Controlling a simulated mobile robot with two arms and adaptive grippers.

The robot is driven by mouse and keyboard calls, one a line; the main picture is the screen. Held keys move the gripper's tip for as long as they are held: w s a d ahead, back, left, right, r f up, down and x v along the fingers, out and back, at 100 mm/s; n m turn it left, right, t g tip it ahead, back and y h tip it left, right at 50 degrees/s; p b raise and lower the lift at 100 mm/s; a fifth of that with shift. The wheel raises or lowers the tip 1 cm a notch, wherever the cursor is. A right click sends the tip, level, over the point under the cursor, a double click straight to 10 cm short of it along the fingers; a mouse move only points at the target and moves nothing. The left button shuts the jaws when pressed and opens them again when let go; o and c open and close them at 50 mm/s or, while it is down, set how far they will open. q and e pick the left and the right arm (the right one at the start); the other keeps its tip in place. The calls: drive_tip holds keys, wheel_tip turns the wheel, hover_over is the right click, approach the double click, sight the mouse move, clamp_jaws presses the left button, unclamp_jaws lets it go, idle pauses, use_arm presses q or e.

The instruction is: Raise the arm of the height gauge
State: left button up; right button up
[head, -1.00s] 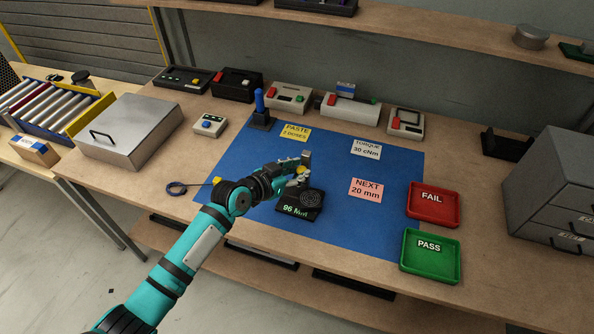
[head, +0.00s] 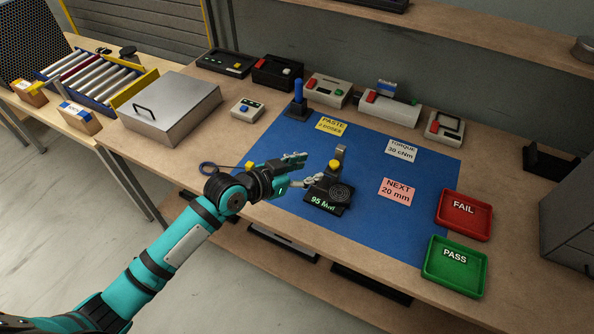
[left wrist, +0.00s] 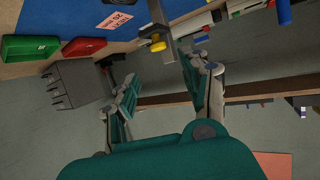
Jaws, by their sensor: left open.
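The height gauge (head: 340,190) stands on the blue mat (head: 424,165). It has a black base, an upright grey post, a yellow knob (head: 334,164) and a green readout that seems to begin with 95. My left gripper (head: 311,168) is open and empty, just left of the gauge, its fingers pointing at the knob. In the left wrist view the yellow knob (left wrist: 158,43) and grey post show beyond the spread fingertips, apart from them. The gauge's arm is hard to make out. My right gripper is not in view.
A blue-handled tool (head: 298,100) stands at the mat's back left. Paper labels lie on the mat. The red FAIL tray (head: 463,231) and green PASS tray (head: 428,265) are at the right. A metal box (head: 185,95) is at the left. Mat left of the gauge is mostly clear.

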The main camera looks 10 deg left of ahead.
use_arm(q)
drive_tip(key=shift+v, duration=1.6)
drive_tip(key=s+a+f+n+g+y, duration=0.2)
drive_tip(key=s+a+f+y, duration=0.15)
drive_tip(key=s, duration=0.55)
drive_tip(key=s+a+f+n+g+y, duration=0.25)
drive_tip(key=s+a, duration=0.25)
drive_tip(key=s, duration=0.4)
drive_tip(key=s+a+f+n+g+y, duration=0.2)
drive_tip(key=s+a+f+y, duration=0.15)
drive_tip(key=s, duration=0.55)
wheel_tip(320, 180, down, 27)
drive_tip(key=s+g, duration=0.2)
drive_tip(key=s+a+f, duration=0.3)
drive_tip(key=s+f, duration=1.2)
drive_tip(key=s, duration=0.1)
drive_tip(key=shift+f+g, duration=0.2)
drive_tip(key=shift+g, duration=0.15)
